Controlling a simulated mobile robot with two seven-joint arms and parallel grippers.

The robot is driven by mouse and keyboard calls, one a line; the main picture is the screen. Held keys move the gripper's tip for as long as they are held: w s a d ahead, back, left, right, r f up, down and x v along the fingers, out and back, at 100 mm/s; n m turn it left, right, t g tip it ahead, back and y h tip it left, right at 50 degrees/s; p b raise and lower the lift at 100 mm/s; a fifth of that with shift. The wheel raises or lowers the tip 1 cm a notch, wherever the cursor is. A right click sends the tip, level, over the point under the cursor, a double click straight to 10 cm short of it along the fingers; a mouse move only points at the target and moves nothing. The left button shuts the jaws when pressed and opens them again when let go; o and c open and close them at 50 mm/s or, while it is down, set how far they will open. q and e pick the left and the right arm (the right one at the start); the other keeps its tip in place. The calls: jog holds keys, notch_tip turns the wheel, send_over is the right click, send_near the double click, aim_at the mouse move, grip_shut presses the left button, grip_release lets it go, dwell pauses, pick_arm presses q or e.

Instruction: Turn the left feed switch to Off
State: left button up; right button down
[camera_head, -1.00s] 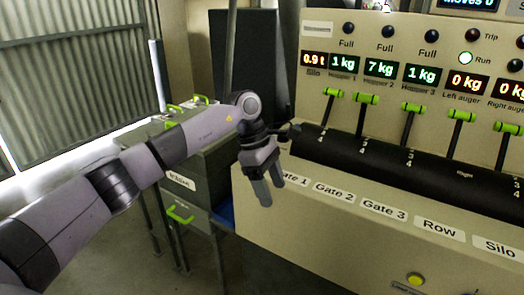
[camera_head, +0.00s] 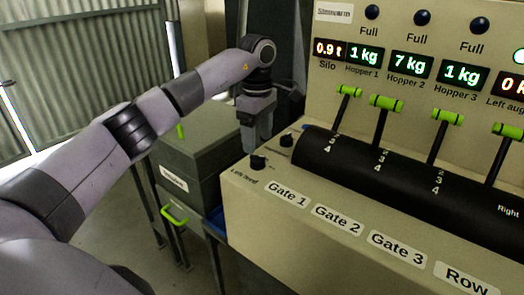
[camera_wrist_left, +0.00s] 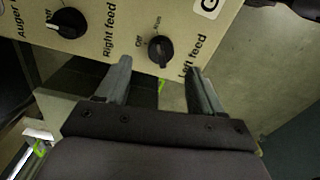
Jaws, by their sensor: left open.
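The left feed switch is a black round knob on the beige console. It shows in the head view (camera_head: 258,161) just below my left fingertips, and in the wrist view (camera_wrist_left: 160,48) beside the printed words Off, Run and Left feed. I cannot tell surely which mark its pointer faces. My left gripper (camera_head: 257,150) is open and points down over the switch. In the wrist view its two fingers (camera_wrist_left: 159,70) lie on either side of the knob's near side, with nothing between them. Contact cannot be told. My right gripper is not in view.
The right feed knob (camera_wrist_left: 68,22) sits close by on the panel; it shows behind the gripper in the head view (camera_head: 287,140). Green-handled gate levers (camera_head: 387,102) stand to the right on a black drum (camera_head: 340,160). A grey-green cabinet (camera_head: 190,160) stands to the left.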

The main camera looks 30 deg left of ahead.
aim_at(257, 156)
pick_arm(q)
jog(key=shift+s+f, duration=0.1)
jog(key=shift+f, duration=2.7)
jog(key=c, duration=1.1)
